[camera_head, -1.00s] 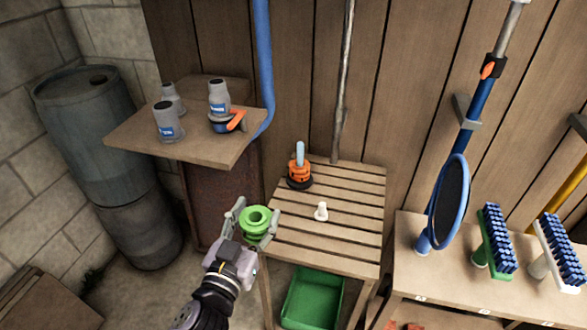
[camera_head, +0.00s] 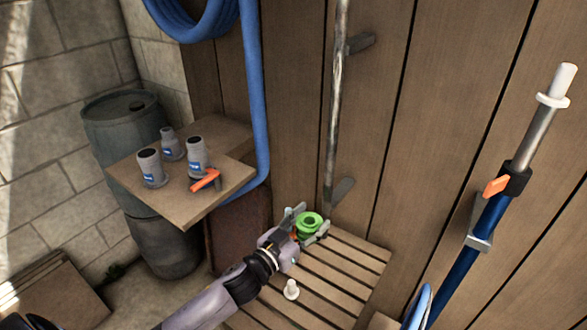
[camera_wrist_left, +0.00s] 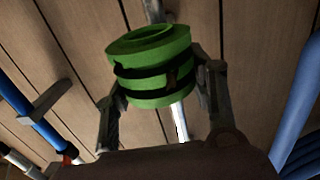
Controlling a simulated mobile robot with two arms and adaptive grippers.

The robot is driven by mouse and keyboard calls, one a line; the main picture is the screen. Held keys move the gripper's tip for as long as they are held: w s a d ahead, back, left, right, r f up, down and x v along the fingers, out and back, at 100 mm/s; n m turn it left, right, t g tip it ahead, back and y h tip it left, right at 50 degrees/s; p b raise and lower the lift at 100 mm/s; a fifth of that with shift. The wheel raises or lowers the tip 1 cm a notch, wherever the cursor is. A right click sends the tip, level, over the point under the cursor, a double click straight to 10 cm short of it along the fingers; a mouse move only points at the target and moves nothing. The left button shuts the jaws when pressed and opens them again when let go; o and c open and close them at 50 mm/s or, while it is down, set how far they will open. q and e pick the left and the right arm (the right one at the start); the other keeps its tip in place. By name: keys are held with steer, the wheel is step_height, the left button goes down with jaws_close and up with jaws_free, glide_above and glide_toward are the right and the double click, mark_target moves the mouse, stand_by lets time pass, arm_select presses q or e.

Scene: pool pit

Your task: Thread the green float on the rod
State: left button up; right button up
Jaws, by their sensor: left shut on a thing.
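The green float (camera_head: 310,222) is a ringed piece with a central hole. My left gripper (camera_head: 312,232) is shut on it, above the back of the slatted table. In the left wrist view the green float (camera_wrist_left: 152,66) sits between the two fingers, slightly tilted. A bright narrow piece below the float in the wrist view may be the rod or the wall pole. My right gripper is out of view.
The slatted table (camera_head: 335,275) holds a small white peg (camera_head: 291,289). A grey pole (camera_head: 334,110) with wall hooks stands close behind the float. A wooden shelf (camera_head: 205,205) with several grey bottles and a blue hose (camera_head: 256,100) are to the left.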

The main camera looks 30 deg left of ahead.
arm_select(q)
steer(key=w+a+r, duration=0.1)
steer(key=w+a, duration=0.1)
steer(key=w+a+r+p, duration=0.1)
steer(key=w+a+r, duration=0.1)
steer(key=a, duration=0.1)
steer(key=w+a+r+p, duration=0.1)
steer(key=a, duration=0.2)
steer(key=shift+w+a+r, duration=0.15)
steer(key=shift+w+a, duration=0.1)
steer(key=shift+w, duration=0.15)
steer(key=shift+w+a, duration=0.15)
steer(key=shift+a, duration=0.05)
steer(key=shift+w, duration=0.1)
steer(key=shift+f+b, duration=0.55)
step_height(320, 180, down, 2)
steer(key=shift+f+b, duration=0.1)
steer(key=shift+b, duration=1.05)
steer(key=shift+r, duration=0.25)
steer(key=shift+f, duration=0.15)
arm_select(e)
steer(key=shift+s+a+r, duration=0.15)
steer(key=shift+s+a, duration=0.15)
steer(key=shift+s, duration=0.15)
arm_select(q)
steer(key=shift+f, duration=0.2)
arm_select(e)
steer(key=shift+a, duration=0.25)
